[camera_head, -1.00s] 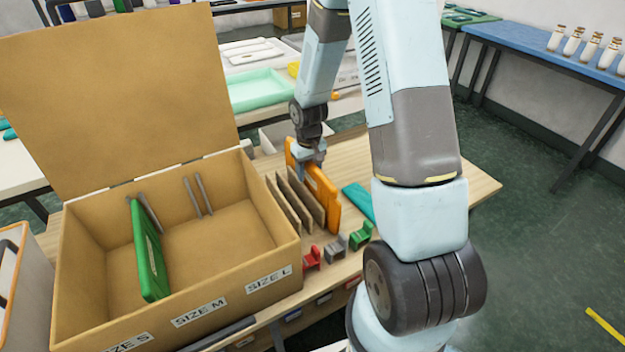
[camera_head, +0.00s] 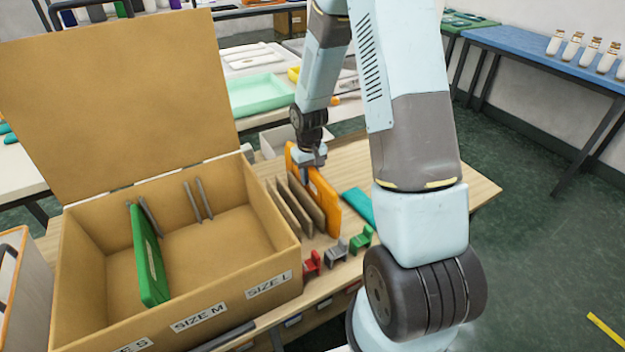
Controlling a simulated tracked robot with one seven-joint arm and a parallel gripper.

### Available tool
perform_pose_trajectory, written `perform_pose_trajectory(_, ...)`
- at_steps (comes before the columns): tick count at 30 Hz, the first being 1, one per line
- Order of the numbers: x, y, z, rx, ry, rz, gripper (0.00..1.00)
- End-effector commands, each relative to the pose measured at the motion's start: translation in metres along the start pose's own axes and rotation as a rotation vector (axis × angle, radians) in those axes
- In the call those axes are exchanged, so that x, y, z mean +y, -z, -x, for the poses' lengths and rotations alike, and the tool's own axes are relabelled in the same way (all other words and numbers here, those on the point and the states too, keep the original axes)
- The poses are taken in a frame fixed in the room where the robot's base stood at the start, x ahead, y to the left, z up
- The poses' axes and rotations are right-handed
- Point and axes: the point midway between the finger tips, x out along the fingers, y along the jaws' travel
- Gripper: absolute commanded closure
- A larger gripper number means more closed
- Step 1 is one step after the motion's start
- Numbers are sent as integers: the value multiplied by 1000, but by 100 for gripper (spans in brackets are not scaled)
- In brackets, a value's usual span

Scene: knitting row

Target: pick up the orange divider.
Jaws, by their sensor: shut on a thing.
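The orange divider (camera_head: 325,201) stands upright on the wooden table, at the right end of a row of brown panels. My gripper (camera_head: 309,170) is at its upper edge and shut on it. The fingertips are small in this view and partly hidden by the divider and the wrist. I cannot tell whether the divider's lower edge touches the table.
Brown panels (camera_head: 290,208) stand close left of the divider. The open box (camera_head: 200,308) with a green divider (camera_head: 150,255) is further left. Red (camera_head: 312,263), grey (camera_head: 335,249) and green (camera_head: 361,238) small pieces lie in front; a teal item (camera_head: 358,204) is right.

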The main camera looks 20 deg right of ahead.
Motion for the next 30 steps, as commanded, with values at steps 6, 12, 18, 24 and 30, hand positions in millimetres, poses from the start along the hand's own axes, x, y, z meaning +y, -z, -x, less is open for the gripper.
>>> perform_pose_trajectory(6,1,1,16,4,-1,-1,100)
perform_pose_trajectory(12,0,1,53,6,-1,-1,100)
perform_pose_trajectory(18,0,1,100,6,-2,-1,100)
perform_pose_trajectory(24,0,1,142,4,-1,-1,100)
perform_pose_trajectory(30,0,0,169,2,-1,1,100)
